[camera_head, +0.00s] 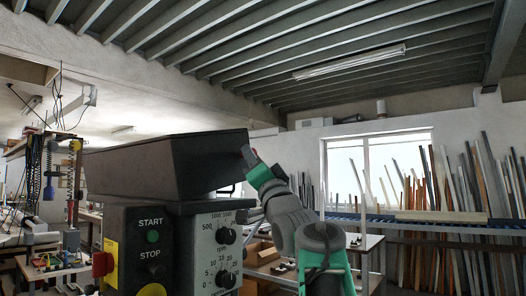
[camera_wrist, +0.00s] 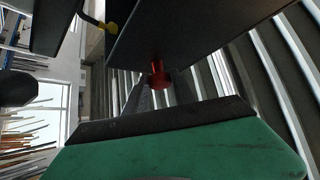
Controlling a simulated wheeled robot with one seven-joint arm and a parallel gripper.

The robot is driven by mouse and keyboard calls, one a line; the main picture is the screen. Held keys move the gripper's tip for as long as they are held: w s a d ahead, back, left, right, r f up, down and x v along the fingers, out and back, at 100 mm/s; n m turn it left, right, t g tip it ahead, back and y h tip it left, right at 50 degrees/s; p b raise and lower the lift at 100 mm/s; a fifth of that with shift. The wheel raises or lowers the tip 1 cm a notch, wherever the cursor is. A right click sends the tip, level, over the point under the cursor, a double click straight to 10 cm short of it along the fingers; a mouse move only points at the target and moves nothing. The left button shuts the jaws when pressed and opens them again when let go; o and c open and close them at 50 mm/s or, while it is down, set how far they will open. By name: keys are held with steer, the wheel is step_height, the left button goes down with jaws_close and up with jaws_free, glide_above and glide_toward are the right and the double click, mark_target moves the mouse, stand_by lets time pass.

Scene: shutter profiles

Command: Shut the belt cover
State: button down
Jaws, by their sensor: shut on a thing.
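The belt cover (camera_head: 170,165) is a long dark box on top of the drill machine's head. Its right end juts out past the machine body, and its underside slopes there. I cannot tell from this low view how far it stands open. My gripper (camera_head: 247,155) is at the cover's right end. In the wrist view a dark panel (camera_wrist: 205,35), which looks like the cover, fills the upper part, with a red knob (camera_wrist: 158,73) at its edge. My gripper's fingers (camera_wrist: 157,92) are shut on the red knob. The fingertips are partly hidden in the head view.
The machine body (camera_head: 215,250) has a start and stop panel (camera_head: 150,250) and dials below the cover. A yellow-tipped lever (camera_wrist: 110,28) shows in the wrist view. A shelf rack with upright profiles (camera_head: 450,190) stands behind at right. A cluttered bench (camera_head: 50,265) is at left.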

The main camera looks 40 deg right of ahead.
steer(key=f+m+h, duration=0.1)
steer(key=d+f+m+g+h+b, duration=0.1)
steer(key=f+m, duration=0.1)
steer(key=f+m+g+h, duration=0.1)
steer(key=shift+w+d+f, duration=0.3)
steer(key=shift+d+f, duration=0.05)
steer(key=shift+d, duration=0.05)
steer(key=c, duration=1.1)
jaws_free()
steer(key=b+v, duration=0.4)
steer(key=v, duration=0.3)
steer(key=shift+s+a+f, duration=0.15)
steer(key=shift+s, duration=0.25)
